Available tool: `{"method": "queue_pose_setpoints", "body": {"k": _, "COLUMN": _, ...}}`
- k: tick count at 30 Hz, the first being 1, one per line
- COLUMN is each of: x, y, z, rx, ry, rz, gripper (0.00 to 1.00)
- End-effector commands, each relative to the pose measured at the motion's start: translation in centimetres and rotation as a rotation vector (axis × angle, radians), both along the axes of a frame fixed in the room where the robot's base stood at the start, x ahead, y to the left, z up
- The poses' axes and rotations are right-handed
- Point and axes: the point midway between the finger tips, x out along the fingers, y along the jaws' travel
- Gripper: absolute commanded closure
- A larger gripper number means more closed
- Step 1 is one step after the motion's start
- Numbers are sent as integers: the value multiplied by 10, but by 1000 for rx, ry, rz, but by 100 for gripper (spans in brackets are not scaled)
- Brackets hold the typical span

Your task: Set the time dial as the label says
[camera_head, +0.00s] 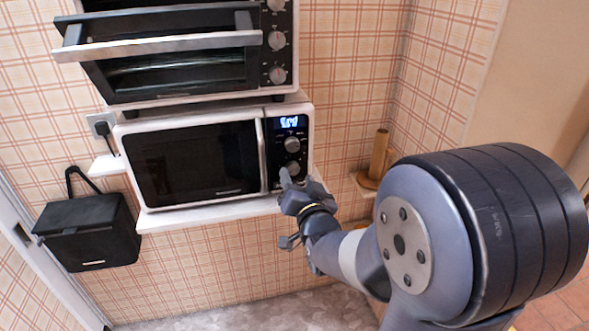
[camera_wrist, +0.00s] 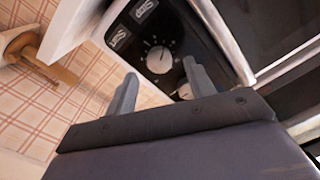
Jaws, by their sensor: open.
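The white microwave (camera_head: 190,205) has a black control panel with a lit display (camera_head: 289,122). Below the display are an upper dial (camera_head: 292,144) and a lower dial (camera_head: 292,168). In the wrist view one round dial (camera_wrist: 160,59) with a pale pointer and tick marks shows between my fingers; a second dial (camera_wrist: 184,91) is partly hidden by the right finger. My gripper (camera_head: 296,180) is open and empty, in front of the panel near the lower dial (camera_wrist: 160,72).
A toaster oven (camera_head: 190,98) with its own knobs stands on top of the microwave. A white shelf (camera_head: 215,213) carries the microwave. A wooden roll holder (camera_head: 379,155) stands to the right. A black box (camera_head: 88,228) hangs at the left.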

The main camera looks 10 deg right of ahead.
Motion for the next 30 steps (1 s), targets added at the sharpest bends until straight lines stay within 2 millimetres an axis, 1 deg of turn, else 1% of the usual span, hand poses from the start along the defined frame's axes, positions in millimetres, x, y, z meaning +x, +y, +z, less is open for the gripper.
{"method": "queue_pose_setpoints", "body": {"k": 1, "x": 7, "y": 0, "z": 0, "rx": 0, "ry": 2, "rz": 0, "gripper": 49}}
{"method": "queue_pose_setpoints", "body": {"k": 3, "x": 16, "y": 0, "z": 1, "rx": 0, "ry": 1, "rz": 0, "gripper": 49}}
{"method": "queue_pose_setpoints", "body": {"k": 9, "x": 31, "y": 0, "z": 0, "rx": 0, "ry": 1, "rz": 0, "gripper": 49}}
{"method": "queue_pose_setpoints", "body": {"k": 13, "x": 35, "y": 0, "z": 0, "rx": 0, "ry": 0, "rz": 0, "gripper": 49}}
{"method": "queue_pose_setpoints", "body": {"k": 20, "x": 35, "y": 0, "z": 0, "rx": 0, "ry": 0, "rz": 0, "gripper": 49}}
{"method": "queue_pose_setpoints", "body": {"k": 23, "x": 35, "y": 0, "z": 0, "rx": 0, "ry": 0, "rz": 0, "gripper": 55}}
{"method": "queue_pose_setpoints", "body": {"k": 30, "x": 35, "y": 0, "z": 0, "rx": 0, "ry": 0, "rz": 0, "gripper": 75}}
